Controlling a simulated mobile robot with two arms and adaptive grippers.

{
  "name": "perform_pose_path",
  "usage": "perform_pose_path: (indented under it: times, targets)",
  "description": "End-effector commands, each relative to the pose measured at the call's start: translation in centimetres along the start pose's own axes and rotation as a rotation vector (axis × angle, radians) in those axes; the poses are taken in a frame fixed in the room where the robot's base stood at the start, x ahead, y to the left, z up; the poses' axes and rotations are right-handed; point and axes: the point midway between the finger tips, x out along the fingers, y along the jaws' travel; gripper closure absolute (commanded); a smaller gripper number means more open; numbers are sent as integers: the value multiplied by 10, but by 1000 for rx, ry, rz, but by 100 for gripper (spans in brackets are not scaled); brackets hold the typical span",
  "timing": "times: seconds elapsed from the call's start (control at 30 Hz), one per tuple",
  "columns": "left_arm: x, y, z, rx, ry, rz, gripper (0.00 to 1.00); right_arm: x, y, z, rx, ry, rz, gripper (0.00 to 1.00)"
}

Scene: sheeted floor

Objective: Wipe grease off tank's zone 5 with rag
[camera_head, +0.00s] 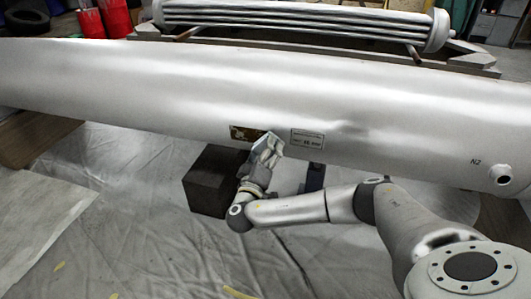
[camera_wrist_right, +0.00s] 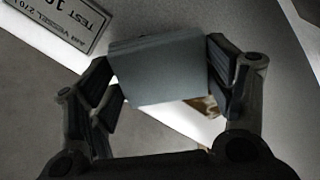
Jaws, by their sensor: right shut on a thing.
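The tank (camera_head: 180,85) is a long silver-grey cylinder lying across the head view; its pale surface also shows in the right wrist view (camera_wrist_right: 225,20). A dark brown and yellowish patch (camera_head: 243,132) is on its near side, left of a printed plate (camera_head: 307,139). A brownish spot (camera_wrist_right: 203,106) shows behind my fingers in the wrist view. My right gripper (camera_wrist_right: 160,75) is shut on a folded grey-blue rag (camera_wrist_right: 158,70). In the head view it is at the tank's side, between patch and plate. I cannot tell if the rag touches the tank. No zone 5 marking is readable.
A dark block (camera_head: 212,182) stands below the tank, beside my right wrist. A wooden support (camera_head: 35,138) is under the tank at left. A tube bundle (camera_head: 300,20) lies behind, with red containers (camera_head: 100,20) at back left. The sheeted floor (camera_head: 130,240) in front is mostly clear.

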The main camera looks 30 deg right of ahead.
Motion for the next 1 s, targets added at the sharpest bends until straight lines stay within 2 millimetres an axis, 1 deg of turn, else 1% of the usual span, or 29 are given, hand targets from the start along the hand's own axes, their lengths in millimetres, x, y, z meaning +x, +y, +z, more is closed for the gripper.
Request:
perform_pose_path:
  times: [0.8,0.9,1.0]
  targets:
    - [3,1,-2,3,15,6,60,16,0,0,-1,0,1,44]
    - [1,1,-3,3,16,6,60,15,-2,-1,1,0,1,44]
    - [-1,2,-4,4,20,8,60,14,-8,-7,3,-1,0,44]
